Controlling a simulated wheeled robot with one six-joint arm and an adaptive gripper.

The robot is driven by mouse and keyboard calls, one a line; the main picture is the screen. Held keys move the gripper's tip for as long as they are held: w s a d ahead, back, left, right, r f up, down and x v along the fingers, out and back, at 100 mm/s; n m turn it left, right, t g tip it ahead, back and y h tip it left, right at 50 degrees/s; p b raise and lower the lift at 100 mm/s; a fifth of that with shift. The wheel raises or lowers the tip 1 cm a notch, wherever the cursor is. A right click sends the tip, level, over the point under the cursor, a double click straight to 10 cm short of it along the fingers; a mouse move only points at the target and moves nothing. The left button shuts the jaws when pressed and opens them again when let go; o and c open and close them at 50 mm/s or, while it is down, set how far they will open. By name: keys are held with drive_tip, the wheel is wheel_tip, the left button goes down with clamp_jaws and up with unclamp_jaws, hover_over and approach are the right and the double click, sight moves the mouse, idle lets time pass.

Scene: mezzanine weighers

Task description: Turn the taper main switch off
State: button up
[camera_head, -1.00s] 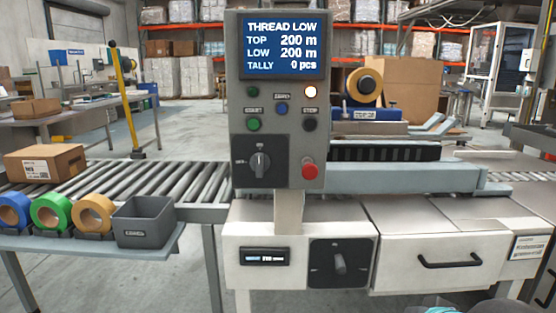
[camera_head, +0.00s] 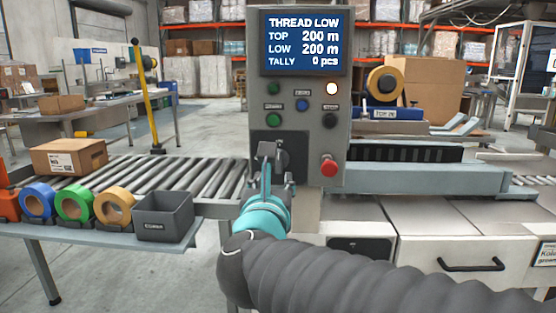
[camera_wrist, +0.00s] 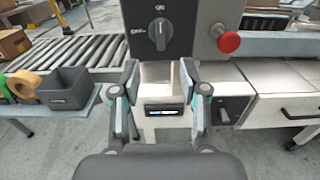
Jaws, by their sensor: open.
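The grey control box (camera_head: 299,95) has a screen reading THREAD LOW. On its lower part is a black rotary switch, mostly hidden behind my gripper (camera_head: 270,150) in the head view. In the wrist view this rotary switch (camera_wrist: 160,33) shows plainly, its handle upright at the ON mark, with OFF to its left. My gripper (camera_wrist: 160,85) is open and empty, its fingers apart below the switch in the wrist view. A second black rotary switch plate (camera_head: 361,246) on the white cabinet is mostly hidden by my arm; its marks are unreadable.
A red push button (camera_head: 329,167) sits right of the rotary switch, below green, blue and black buttons. A roller conveyor (camera_head: 170,177) runs left, with a cardboard box (camera_head: 70,156) on it. A shelf in front holds tape rolls (camera_head: 74,204) and a grey bin (camera_head: 164,217).

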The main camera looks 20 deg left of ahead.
sight(278, 157)
drive_tip(key=p+x, duration=0.2)
drive_tip(key=x, duration=1.1)
drive_tip(key=shift+w, duration=0.35)
clamp_jaws()
